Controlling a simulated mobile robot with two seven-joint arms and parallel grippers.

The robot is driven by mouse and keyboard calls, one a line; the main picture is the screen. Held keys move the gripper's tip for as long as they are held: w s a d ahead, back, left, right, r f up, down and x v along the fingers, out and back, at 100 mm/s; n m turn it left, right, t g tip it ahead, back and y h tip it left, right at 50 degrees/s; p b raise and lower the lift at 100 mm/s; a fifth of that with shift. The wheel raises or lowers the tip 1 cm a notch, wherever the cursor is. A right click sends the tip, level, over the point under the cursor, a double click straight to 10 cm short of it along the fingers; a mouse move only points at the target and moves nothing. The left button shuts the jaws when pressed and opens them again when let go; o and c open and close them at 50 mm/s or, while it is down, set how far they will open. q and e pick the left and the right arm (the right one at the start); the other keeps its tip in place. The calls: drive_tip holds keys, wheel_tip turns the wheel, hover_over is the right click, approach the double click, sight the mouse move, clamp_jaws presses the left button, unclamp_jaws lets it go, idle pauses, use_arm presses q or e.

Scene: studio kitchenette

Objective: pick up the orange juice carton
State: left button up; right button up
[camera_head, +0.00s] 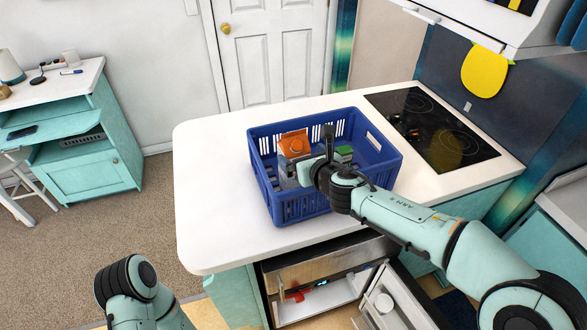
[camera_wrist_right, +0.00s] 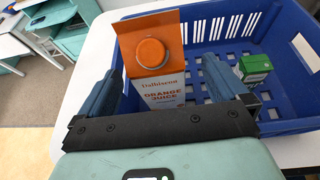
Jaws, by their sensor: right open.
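The orange juice carton (camera_head: 294,143) stands in the blue crate (camera_head: 388,165) on the white counter. It has an orange top with a round orange cap and a white front with lettering. In the right wrist view the carton (camera_wrist_right: 158,64) stands between the two fingers of my right gripper (camera_wrist_right: 163,72). That gripper is open, with a finger to either side of the carton; I cannot tell whether either finger touches it. In the head view my right gripper (camera_head: 308,166) reaches into the crate and hides the carton's lower part. My left gripper is not in view.
A small green box (camera_wrist_right: 254,66) is also in the crate, right of the carton. The crate walls surround both. A black cooktop (camera_head: 432,129) lies to the right. The counter (camera_head: 215,190) left of the crate is clear. An open oven or dishwasher compartment (camera_head: 325,285) is below.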

drive_tip(key=x, duration=0.3)
drive_tip(key=p+x, duration=0.1)
drive_tip(key=x, duration=0.1)
drive_tip(key=shift+w+a, duration=0.35)
drive_tip(key=shift+a, duration=0.05)
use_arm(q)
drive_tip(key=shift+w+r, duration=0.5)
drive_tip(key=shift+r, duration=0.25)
use_arm(e)
drive_tip(key=shift+s, duration=0.15)
drive_tip(key=c, duration=1.8)
drive_tip(key=shift+r, duration=0.25)
clamp_jaws()
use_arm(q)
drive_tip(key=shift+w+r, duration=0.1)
use_arm(e)
drive_tip(key=shift+r, duration=0.1)
